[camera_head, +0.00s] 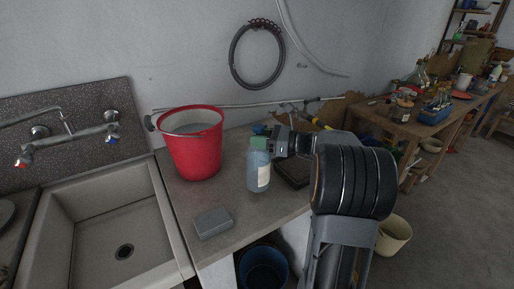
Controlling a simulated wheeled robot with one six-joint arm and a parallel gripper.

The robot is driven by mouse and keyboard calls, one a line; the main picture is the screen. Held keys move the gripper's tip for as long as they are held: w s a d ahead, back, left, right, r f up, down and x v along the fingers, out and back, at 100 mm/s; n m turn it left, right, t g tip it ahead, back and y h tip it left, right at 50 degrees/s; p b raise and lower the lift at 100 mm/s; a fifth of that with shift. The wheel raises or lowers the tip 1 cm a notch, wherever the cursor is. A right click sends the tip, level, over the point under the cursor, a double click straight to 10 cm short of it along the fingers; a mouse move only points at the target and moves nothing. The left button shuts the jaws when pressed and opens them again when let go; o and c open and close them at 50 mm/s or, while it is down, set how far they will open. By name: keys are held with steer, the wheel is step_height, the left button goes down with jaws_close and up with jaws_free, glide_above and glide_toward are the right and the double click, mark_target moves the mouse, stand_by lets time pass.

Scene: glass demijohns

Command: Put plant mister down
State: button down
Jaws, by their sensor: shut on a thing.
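The plant mister (258,173) is a clear bluish bottle with a pale label and a green-blue top. It is upright over the counter (236,205), between the red bucket and my arm. I cannot tell whether its base touches the counter. My gripper (269,143) is shut on the mister near its top, reaching in from the right. The fingertips are partly hidden by the mister and the wrist.
A red bucket (194,143) stands left of the mister, and a grey block (213,222) lies in front. A sink (118,235) is at the left. A dark flat item (293,173) lies behind my arm. A wooden table (412,127) holds bottles.

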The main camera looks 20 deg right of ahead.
mark_target(258, 164)
steer(key=shift+w+a+f, duration=0.1)
steer(key=shift+w+f, duration=0.15)
steer(key=shift+f, duration=0.35)
steer(key=shift+w+a+f, duration=0.1)
steer(key=shift+w+f, duration=0.1)
steer(key=shift+f, duration=1.2)
steer(key=c, duration=0.7)
jaws_free()
steer(key=shift+s+f, duration=0.1)
steer(key=shift+f, duration=0.05)
steer(key=shift+c, duration=0.2)
